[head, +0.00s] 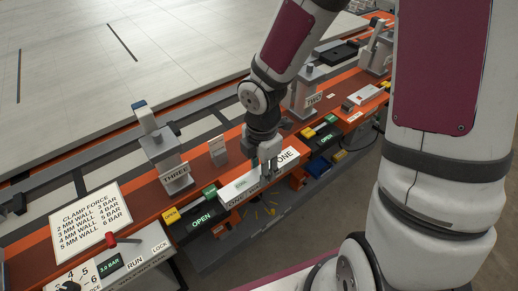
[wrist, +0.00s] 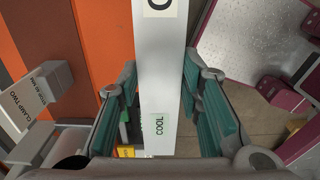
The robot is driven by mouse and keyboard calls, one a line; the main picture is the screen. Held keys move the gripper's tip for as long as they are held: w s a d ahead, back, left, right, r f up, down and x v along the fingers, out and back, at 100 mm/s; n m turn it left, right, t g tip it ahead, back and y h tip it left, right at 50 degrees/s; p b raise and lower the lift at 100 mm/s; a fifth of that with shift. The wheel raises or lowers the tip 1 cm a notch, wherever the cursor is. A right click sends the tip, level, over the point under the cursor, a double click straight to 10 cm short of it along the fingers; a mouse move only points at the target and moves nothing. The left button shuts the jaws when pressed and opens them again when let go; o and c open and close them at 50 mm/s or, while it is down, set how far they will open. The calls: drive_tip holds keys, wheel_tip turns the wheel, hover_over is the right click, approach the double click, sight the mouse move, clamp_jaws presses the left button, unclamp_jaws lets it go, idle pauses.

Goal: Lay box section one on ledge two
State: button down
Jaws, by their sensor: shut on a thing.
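Box section one (head: 240,187) is a long pale bar marked ONE, with a small COOL label, along the front of the orange rail in the head view. My gripper (head: 268,170) is above it, shut on its middle. In the wrist view my gripper (wrist: 160,88) has its green pads against both sides of the box section (wrist: 160,60). I cannot tell whether the bar touches anything underneath. A grey post marked TWO (head: 308,93) stands behind and to the right; ledge two itself I cannot make out. A CLAMP TWO sign (wrist: 22,112) shows at left in the wrist view.
A post marked THREE (head: 170,160) stands on the orange rail at left. A clamp force card (head: 90,218) and a control panel (head: 110,262) are at lower left. A pale flat panel (head: 130,50) lies behind.

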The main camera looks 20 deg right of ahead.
drive_tip(key=w+d, duration=0.1)
drive_tip(key=w, duration=0.2)
drive_tip(key=w+d, duration=0.1)
drive_tip(key=w, duration=0.3)
drive_tip(key=w+d+f, duration=0.1)
drive_tip(key=w, duration=0.2)
drive_tip(key=shift+w+d, duration=0.1)
drive_tip(key=shift+w, duration=0.1)
drive_tip(key=shift+f+b, duration=0.35)
drive_tip(key=shift+f, duration=1.4)
drive_tip(key=shift+f, duration=0.1)
drive_tip(key=c, duration=1.1)
unclamp_jaws()
